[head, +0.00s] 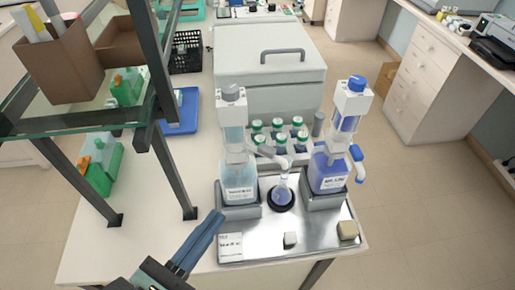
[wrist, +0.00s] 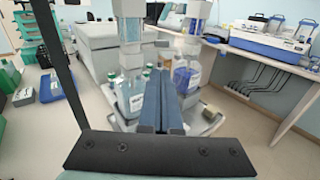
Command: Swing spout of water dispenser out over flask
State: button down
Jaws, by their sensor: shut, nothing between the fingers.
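The water dispenser, a bottle of pale clear liquid (head: 239,185) under a grey-capped pump, stands at the tray's left; its label is too small to read surely. Its whitish spout (head: 268,152) points right, its end appearing above the neck of the small flask (head: 283,190). The flask stands upright on a black round base between the two dispensers. My gripper (head: 218,217) is shut and empty, its tips left of and in front of the water dispenser, apart from the spout. In the wrist view, my fingers (wrist: 164,78) hide the flask; the water dispenser (wrist: 129,93) is left of them.
A blue-capped dispenser (head: 329,172) with violet-blue liquid and a blue spout stands on the tray (head: 262,238) at right. Several green-capped bottles (head: 279,136) stand behind. A shelf frame (head: 172,165) rises left of my gripper. The bench front-left is bare.

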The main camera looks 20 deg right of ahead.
jog(key=p, duration=0.3)
send_near(265, 154)
jog(key=x, duration=0.7)
jog(key=shift+a, duration=0.1)
